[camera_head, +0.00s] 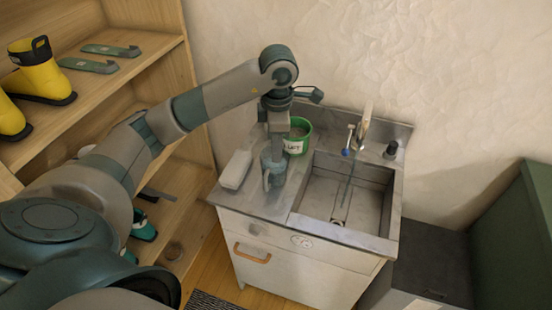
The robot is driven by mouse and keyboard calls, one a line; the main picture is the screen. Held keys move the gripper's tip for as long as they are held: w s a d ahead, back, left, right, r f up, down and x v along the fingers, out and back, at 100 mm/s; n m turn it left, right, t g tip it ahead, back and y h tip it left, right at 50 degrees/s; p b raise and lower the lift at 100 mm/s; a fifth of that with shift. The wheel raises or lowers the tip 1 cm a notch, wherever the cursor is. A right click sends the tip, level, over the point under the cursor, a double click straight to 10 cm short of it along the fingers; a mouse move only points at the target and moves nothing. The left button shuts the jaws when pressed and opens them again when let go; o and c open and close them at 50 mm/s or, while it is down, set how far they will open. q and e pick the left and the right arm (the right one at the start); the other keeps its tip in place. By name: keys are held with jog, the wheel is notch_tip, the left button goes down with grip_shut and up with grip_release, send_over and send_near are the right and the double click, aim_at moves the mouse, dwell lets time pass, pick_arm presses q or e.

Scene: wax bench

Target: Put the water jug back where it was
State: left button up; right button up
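A small grey see-through jug (273,174) with a handle on its left side is on the metal counter, left of the sink basin. I take it for the water jug. My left gripper (276,153) points straight down right over the jug, its fingers at the jug's rim. The fingers cover part of the jug, and I cannot tell whether they are closed on it. I cannot tell whether the jug's base touches the counter. My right gripper is not in view.
A green labelled pot (298,137) stands close behind the jug. A white block-like object (236,169) lies to its left. The sink basin (345,196) with its tap (365,120) is to the right. A wooden shelf (148,68) with yellow boots (42,78) stands at the left.

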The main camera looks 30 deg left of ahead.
pick_arm(q)
jog(key=shift+r, duration=0.35)
dwell(1.2)
jog(key=shift+c, duration=0.5)
